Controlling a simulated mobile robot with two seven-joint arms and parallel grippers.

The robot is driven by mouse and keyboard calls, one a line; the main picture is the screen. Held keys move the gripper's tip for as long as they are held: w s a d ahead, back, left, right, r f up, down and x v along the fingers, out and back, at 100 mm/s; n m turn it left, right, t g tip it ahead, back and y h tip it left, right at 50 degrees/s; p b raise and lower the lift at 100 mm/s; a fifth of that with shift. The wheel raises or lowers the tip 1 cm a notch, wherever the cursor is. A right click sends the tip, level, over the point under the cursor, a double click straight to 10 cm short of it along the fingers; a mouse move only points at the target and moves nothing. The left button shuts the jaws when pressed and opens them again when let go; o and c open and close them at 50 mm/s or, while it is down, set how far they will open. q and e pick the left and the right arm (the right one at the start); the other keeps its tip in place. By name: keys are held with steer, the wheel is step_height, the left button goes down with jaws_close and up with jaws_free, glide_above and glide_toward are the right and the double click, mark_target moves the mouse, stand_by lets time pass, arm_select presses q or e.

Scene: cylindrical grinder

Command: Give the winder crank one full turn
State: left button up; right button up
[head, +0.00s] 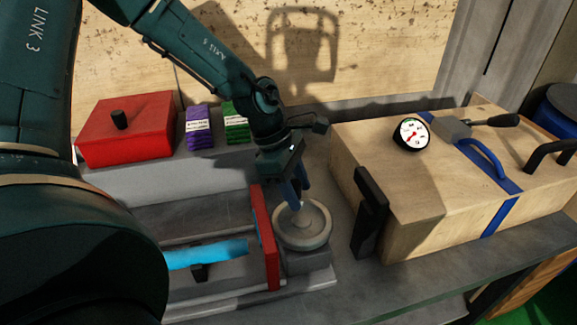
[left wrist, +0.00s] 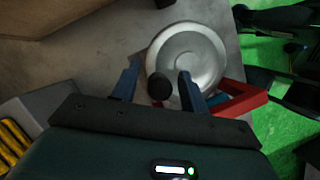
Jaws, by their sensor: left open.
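The winder crank is a round grey metal disc (head: 302,226) on a grey block, just right of an upright red plate. It also shows in the left wrist view (left wrist: 204,52), where a dark round knob (left wrist: 160,87) stands near its edge. My left gripper (head: 297,203) is over the disc, pointing down. In the left wrist view its blue fingers (left wrist: 158,82) are apart, with the knob between them and a gap on each side. The gripper hides the knob in the head view. I cannot tell how far the fingertips reach down beside it. My right gripper is not in view.
The red plate (head: 265,240) stands close left of the disc, with a light blue bar (head: 208,254) beyond it. A wooden box (head: 410,190) with a gauge and a black handle (head: 369,212) stands to the right. A red box (head: 125,130) sits at the back left.

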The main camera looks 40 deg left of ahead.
arm_select(q)
steer(key=v, duration=1.2)
steer(key=shift+a+r+b, duration=0.2)
steer(key=shift+b, duration=0.2)
steer(key=shift+s+f, duration=0.1)
steer(key=shift+s, duration=0.05)
